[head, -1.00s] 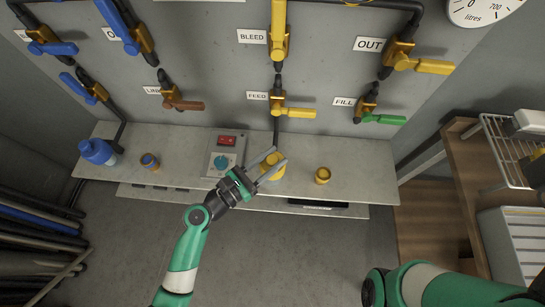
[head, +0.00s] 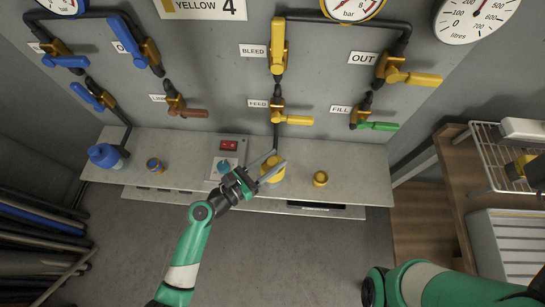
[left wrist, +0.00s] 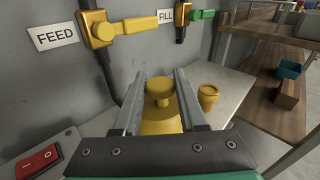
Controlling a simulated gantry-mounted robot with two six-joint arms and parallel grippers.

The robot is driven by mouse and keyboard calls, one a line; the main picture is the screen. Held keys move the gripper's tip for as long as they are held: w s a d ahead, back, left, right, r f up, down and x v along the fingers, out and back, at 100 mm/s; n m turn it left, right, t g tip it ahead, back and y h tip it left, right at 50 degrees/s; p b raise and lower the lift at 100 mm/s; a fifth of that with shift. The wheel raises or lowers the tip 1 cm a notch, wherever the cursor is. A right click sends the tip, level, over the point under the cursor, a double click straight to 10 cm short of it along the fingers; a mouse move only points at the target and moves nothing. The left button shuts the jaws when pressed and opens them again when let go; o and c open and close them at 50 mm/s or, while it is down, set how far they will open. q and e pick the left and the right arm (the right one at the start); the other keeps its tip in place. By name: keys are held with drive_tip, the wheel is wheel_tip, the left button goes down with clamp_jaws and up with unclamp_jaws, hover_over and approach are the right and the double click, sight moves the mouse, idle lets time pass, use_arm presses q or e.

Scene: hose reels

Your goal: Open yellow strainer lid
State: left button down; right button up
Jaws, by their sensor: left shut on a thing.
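The yellow strainer (head: 272,172) stands on the grey shelf below the FEED valve. In the left wrist view its lid, with a round yellow knob (left wrist: 160,92) on top, sits between my two grey fingers. My left gripper (head: 270,166) reaches in from the lower left and is shut on the lid. The strainer's lower body is partly hidden by the gripper in the left wrist view. Part of my right arm shows at the lower right of the head view, but its gripper does not show.
A small yellow cup-like fitting (head: 320,178) stands to the right on the shelf (head: 355,165). A box with a red switch (head: 229,145) is to the left. Above are the yellow FEED valve (head: 294,120) and green FILL valve (head: 377,126).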

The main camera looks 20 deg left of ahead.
use_arm(q)
drive_tip(key=w+g+p, duration=0.1)
drive_tip(key=p, duration=0.2)
drive_tip(key=w+r+n+g+p, duration=0.1)
drive_tip(key=p, duration=0.2)
drive_tip(key=w+n+y+p, duration=0.1)
drive_tip(key=p, duration=0.3)
drive_tip(key=shift+a+r+g, duration=0.25)
drive_tip(key=shift+r+g, duration=0.15)
drive_tip(key=shift+w+a+f+n+g+p, duration=0.1)
drive_tip(key=shift+w+f+n+g+p, duration=0.2)
drive_tip(key=shift+w+n+g+p, duration=0.45)
use_arm(e)
wheel_tip(320, 180, up, 13)
drive_tip(key=shift+r, duration=0.2)
use_arm(q)
drive_tip(key=shift+s, duration=0.15)
drive_tip(key=shift+f, duration=0.1)
use_arm(e)
drive_tip(key=shift+c, duration=0.2)
